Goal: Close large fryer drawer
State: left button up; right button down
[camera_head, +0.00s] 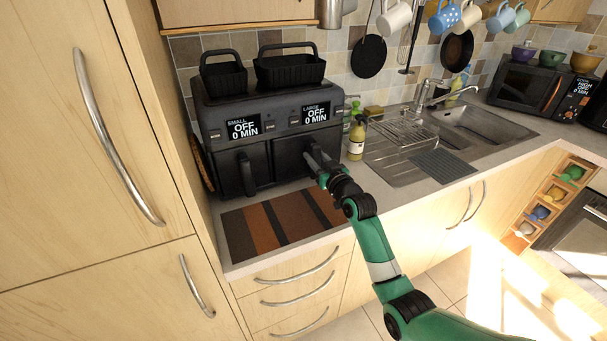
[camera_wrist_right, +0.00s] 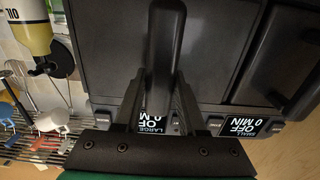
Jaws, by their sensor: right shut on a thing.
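The black air fryer (camera_head: 262,118) stands on the counter with its two drawers side by side. The large drawer (camera_head: 291,155) is the right one, below the display reading LARGE OFF 0 MIN; it looks flush or nearly flush with the body. My right gripper (camera_head: 312,163) is at the front of this drawer. In the right wrist view, its fingers (camera_wrist_right: 160,95) are shut on the large drawer's handle (camera_wrist_right: 165,40). The small drawer (camera_head: 243,170) on the left looks shut. My left gripper is not in view.
A striped mat (camera_head: 283,222) lies on the counter before the fryer. A yellow-green bottle (camera_head: 357,138) stands close to its right, beside the sink (camera_head: 470,125). Two black baskets (camera_head: 290,70) sit on top of the fryer. Mugs (camera_head: 394,18) hang above.

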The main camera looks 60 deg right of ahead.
jog(key=shift+w, duration=0.15)
jog(key=shift+c, duration=2.4)
grip_release()
jog(key=p+v, duration=0.1)
jog(key=v, duration=1)
jog(key=shift+s+a, duration=0.15)
jog(key=shift+s, duration=0.2)
